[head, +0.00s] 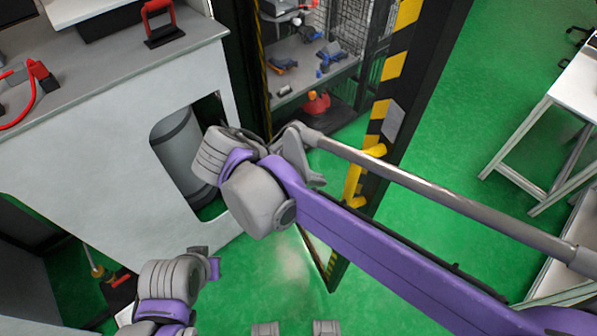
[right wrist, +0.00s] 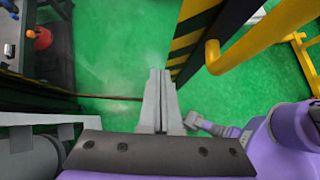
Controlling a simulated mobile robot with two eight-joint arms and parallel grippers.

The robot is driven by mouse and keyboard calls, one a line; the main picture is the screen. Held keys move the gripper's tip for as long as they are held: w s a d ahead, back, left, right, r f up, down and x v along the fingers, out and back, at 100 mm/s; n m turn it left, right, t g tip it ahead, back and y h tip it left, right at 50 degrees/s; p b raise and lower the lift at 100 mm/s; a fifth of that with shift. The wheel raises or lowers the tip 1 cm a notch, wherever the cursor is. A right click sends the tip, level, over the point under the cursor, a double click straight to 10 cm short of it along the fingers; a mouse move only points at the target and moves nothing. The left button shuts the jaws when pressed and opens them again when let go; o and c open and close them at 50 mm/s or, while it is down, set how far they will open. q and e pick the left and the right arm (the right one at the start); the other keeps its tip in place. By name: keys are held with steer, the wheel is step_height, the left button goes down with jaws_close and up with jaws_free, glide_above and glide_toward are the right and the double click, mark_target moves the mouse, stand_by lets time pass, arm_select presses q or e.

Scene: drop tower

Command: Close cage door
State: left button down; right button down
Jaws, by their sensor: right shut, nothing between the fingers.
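The cage door (head: 385,130) is a dark panel edged in yellow and black stripes. It stands open, swung out to the right of the cage opening. Its yellow handle (head: 352,185) is partly behind my right arm. My right gripper (head: 312,172) is shut and empty, in front of the opening and left of the handle. In the right wrist view the closed fingers (right wrist: 160,95) are beside the striped door edge (right wrist: 193,35), with the yellow handle (right wrist: 214,55) further right; I cannot tell if they touch the door. My left gripper (head: 208,262) is low at left, its fingers unclear.
The cage interior holds a grey shelf (head: 300,75) with small blue tools and a red object (head: 316,103) below. A grey workbench (head: 110,110) stands at left, close to my right wrist. A white table (head: 560,105) is at right. Green floor is clear between.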

mark_target(345, 175)
steer(key=shift+w+d+f, duration=0.1)
steer(key=shift+w+d, duration=0.15)
steer(key=shift+d, duration=0.45)
steer(key=shift+w+d+f, duration=0.1)
steer(key=shift+w+d, duration=0.2)
steer(key=shift+d, duration=0.35)
steer(key=shift+w+d, duration=0.25)
steer(key=shift+d, duration=0.45)
